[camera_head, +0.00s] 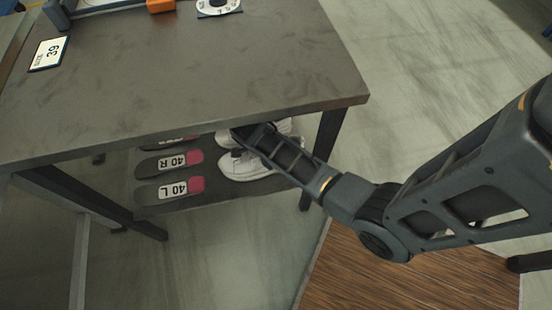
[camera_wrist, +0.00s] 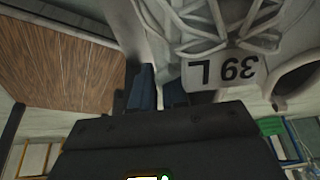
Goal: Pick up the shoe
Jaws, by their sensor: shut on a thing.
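A white laced shoe with an upside-down "39 L" label fills the upper right of the wrist view (camera_wrist: 190,22). My gripper (camera_wrist: 159,88) is shut on its pale edge, with one dark blue finger on each side. In the head view, my gripper (camera_head: 245,133) reaches in under the tabletop from the right, and the arm partly hides what it holds. A white shoe (camera_head: 242,166) stands on the lower shelf (camera_head: 215,197) just below the gripper, with more white shoe surface (camera_head: 284,127) behind the arm.
Dark insoles labelled "40 R" (camera_head: 167,163) and "40 L" (camera_head: 169,190) lie left of the shoes. The tabletop (camera_head: 200,80) overhangs the shelf, and a table leg (camera_head: 326,145) stands close to my arm. A "SIZE 39" card (camera_head: 48,53) lies on top. A wooden surface (camera_head: 375,275) is below my arm.

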